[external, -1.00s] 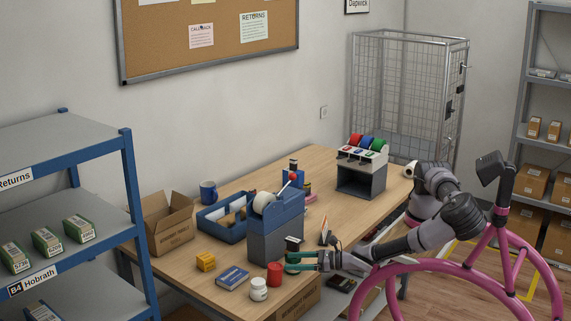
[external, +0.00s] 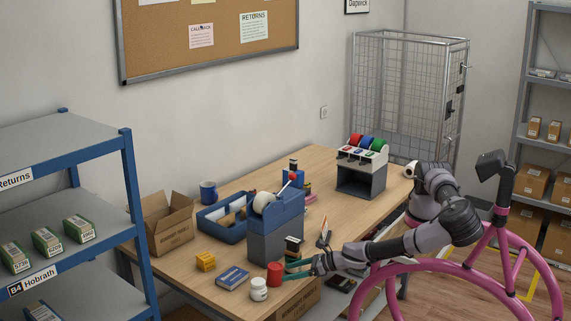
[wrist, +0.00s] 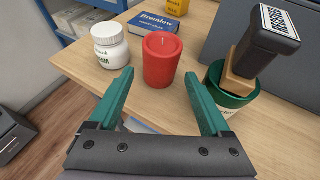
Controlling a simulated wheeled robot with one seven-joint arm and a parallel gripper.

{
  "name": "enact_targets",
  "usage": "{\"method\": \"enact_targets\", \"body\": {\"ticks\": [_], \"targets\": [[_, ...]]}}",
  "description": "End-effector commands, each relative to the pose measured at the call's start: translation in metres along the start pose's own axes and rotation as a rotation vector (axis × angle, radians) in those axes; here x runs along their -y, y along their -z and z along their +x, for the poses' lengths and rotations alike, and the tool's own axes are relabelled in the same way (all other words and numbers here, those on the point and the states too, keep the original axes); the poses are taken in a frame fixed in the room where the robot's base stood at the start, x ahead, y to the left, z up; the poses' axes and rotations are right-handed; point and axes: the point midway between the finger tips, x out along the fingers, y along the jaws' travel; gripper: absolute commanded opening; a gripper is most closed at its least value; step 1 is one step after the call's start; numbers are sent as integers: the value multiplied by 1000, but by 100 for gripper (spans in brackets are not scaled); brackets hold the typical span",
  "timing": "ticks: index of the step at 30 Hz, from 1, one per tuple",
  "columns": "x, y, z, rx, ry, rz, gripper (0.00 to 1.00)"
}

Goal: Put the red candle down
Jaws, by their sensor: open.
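The red candle (external: 275,273) stands upright on the table near its front edge, and it also shows in the wrist view (wrist: 163,62). My gripper (external: 290,270) is low beside the candle, on its right in the external view. In the wrist view my gripper (wrist: 160,95) has its two green fingers spread wide, with the candle just beyond and between the fingertips. The fingers are not touching the candle. Nothing is held.
A white jar (wrist: 110,42) stands left of the candle. A blue book (wrist: 167,24) lies behind it. A green cup (wrist: 232,88) holding a stamp stands close to the right finger. A grey and blue dispenser (external: 275,235) stands behind.

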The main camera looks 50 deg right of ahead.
Motion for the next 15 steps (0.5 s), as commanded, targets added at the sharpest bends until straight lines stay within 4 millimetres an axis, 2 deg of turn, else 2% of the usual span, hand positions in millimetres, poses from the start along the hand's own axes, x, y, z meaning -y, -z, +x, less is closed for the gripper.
{"method": "enact_targets", "body": {"ticks": [5, 9, 15], "targets": [[1, 0, 20, -1, 2, 1, 82], [1, 0, 44, 0, 2, 3, 82], [1, 0, 63, 0, 1, 1, 82]]}}
